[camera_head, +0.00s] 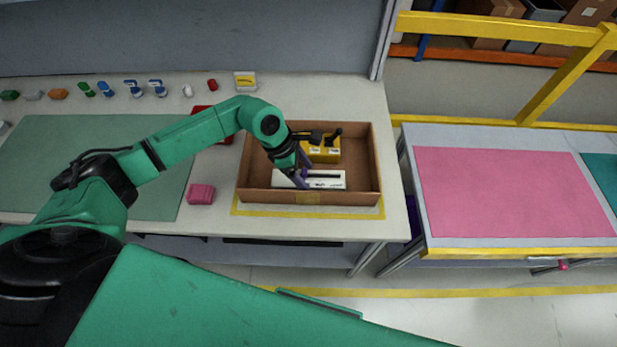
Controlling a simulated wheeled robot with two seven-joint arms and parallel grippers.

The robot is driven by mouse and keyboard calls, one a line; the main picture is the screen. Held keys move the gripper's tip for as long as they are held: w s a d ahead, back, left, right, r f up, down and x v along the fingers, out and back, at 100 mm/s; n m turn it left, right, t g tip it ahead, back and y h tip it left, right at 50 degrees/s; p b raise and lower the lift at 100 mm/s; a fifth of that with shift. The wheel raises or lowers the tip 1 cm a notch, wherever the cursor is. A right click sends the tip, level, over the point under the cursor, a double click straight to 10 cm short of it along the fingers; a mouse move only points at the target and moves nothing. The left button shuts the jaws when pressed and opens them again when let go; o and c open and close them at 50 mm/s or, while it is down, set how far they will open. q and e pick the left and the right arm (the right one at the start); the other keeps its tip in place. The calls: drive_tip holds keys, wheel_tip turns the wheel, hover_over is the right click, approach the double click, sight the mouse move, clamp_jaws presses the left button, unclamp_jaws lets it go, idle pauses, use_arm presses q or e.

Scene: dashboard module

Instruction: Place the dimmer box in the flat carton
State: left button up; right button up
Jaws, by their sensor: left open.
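The flat carton (376,165) is an open, shallow brown box on the bench. Inside it, a white box with dark print (326,180) lies flat near the front wall, and a yellow box (323,150) with black parts on top sits toward the back. I cannot tell for sure which of them is the dimmer box. My left gripper (303,178) is open and reaches down into the carton, right at the white box. Its fingers cover part of the white box, and I cannot tell whether they touch it. My right gripper is out of view.
A pink block (201,194) stands on the bench left of the carton, beside a green mat (90,165). A red item (203,111) is partly hidden behind my left arm. Several small coloured parts line the back. A second table with a pink mat (510,192) stands at right.

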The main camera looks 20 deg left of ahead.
use_arm(q)
drive_tip(key=b+v, duration=0.2)
drive_tip(key=v, duration=0.8)
drive_tip(key=shift+s+f, duration=0.1)
